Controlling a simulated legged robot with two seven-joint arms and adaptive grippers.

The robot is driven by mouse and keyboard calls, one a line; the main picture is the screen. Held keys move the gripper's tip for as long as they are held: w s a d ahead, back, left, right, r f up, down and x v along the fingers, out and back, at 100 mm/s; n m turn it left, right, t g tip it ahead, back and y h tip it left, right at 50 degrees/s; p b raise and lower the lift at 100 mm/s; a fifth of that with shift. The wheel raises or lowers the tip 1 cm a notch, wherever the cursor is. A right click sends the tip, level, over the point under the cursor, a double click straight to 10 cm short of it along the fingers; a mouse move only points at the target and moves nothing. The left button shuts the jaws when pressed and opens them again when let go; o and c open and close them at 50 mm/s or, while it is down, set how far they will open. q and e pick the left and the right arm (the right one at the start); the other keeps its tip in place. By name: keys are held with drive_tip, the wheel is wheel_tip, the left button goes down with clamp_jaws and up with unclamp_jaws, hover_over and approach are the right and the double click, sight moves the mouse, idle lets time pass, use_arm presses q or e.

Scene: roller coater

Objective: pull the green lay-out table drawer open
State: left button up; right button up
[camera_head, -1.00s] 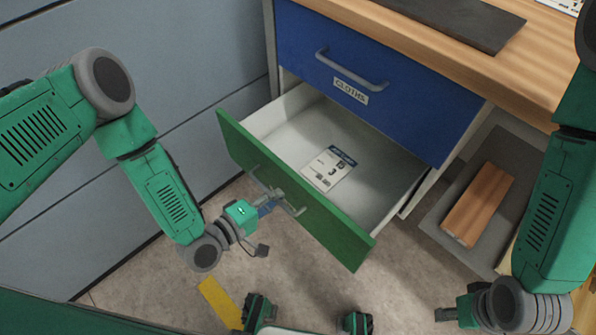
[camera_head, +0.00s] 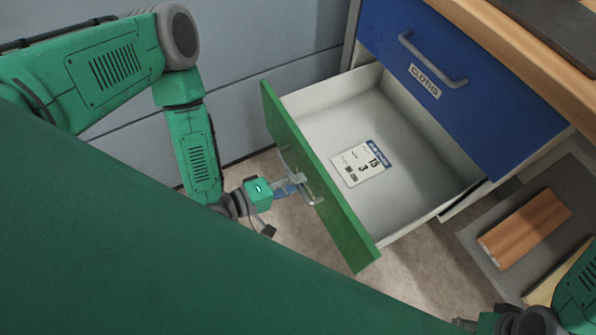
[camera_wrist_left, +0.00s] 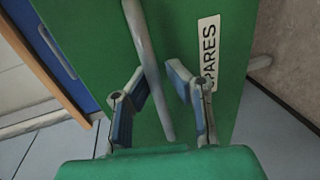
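The green-fronted drawer (camera_head: 330,200) stands well open below the blue drawer, its white inside showing. Its grey bar handle (camera_head: 300,180) is on the front. My left gripper (camera_head: 293,183) is at this handle. In the left wrist view the handle (camera_wrist_left: 150,70) runs between the two blue-padded fingers of my left gripper (camera_wrist_left: 158,85), with gaps seen beside it; the fingers are apart. A label reading "PARES" (camera_wrist_left: 208,50), its first letter hidden, is on the green front. My right gripper (camera_head: 478,323) is only partly seen at the bottom right edge.
The blue drawer (camera_head: 470,90), labelled "CLOTHS", is shut above. A white card (camera_head: 361,163) lies inside the open drawer. A wooden block (camera_head: 523,228) rests on a grey surface at right. My green body covers the lower left; bare floor shows under the drawer.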

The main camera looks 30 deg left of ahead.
use_arm(q)
drive_tip(key=shift+o, duration=0.7)
drive_tip(key=shift+r, duration=0.1)
drive_tip(key=v, duration=1.1)
drive_tip(key=shift+s+a, duration=0.3)
drive_tip(key=shift+a, duration=0.05)
drive_tip(key=s+a+r+m+g+y+p, duration=0.1)
drive_tip(key=s+a+m+g+y+p, duration=0.1)
drive_tip(key=s+a+m+g+y, duration=0.3)
drive_tip(key=m+g+y, duration=0.4)
drive_tip(key=m+g, duration=0.2)
drive_tip(key=g, duration=0.1)
drive_tip(key=shift+r, duration=0.25)
